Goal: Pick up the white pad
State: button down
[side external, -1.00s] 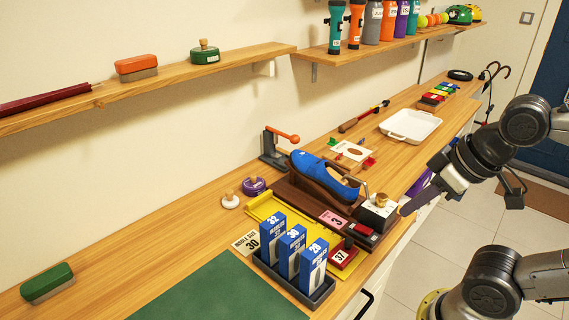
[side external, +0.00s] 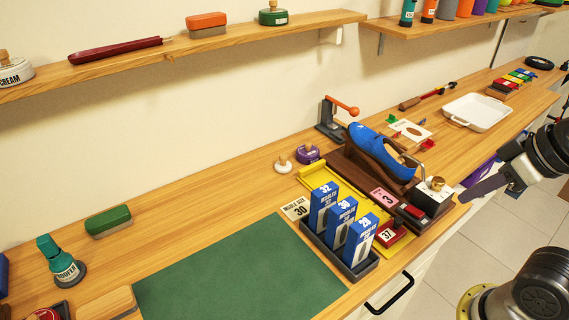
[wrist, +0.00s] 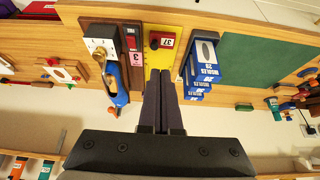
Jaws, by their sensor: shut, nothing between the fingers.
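The white pad (side external: 283,165) is a small round white disc with a wooden knob. It sits on the wooden bench behind the yellow tray (side external: 321,174), left of a similar purple pad (side external: 307,154). I cannot make out the white pad in the wrist view. My gripper (side external: 464,197) is at the bench's front right edge, beside a black box with a brass knob (side external: 436,190), well away from the white pad. In the wrist view my gripper (wrist: 164,74) has its long dark fingers together and empty, in front of the yellow tray.
A blue shoe (side external: 378,148) on a brown stand and a rack of blue insole boxes (side external: 343,222) stand between my gripper and the white pad. A clamp with an orange handle (side external: 340,108) stands behind. The green mat (side external: 240,275) is clear.

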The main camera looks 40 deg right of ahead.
jog(key=shift+c, duration=0.4)
grip_release()
jog(key=w+a+r+n+t, duration=0.1)
jog(key=w+r, duration=0.5)
jog(key=w, duration=0.4)
jog(key=w+r+n+t, duration=0.1)
jog(key=w+r, duration=0.4)
jog(key=w, duration=0.4)
jog(key=g+y, duration=0.1)
send_over(285, 157)
jog(key=s+d, duration=0.2)
jog(key=s, duration=0.6)
notch_tip(285, 157, down, 8)
jog(key=shift+g, duration=0.9)
jog(key=x, duration=1.8)
jog(key=shift+s+f, duration=0.15)
jog(key=shift+s, duration=0.2)
jog(key=shift+s+x, duration=0.15)
jog(key=shift+x, duration=1.45)
jog(key=shift+s+x, duration=0.15)
jog(key=shift+x, duration=1.4)
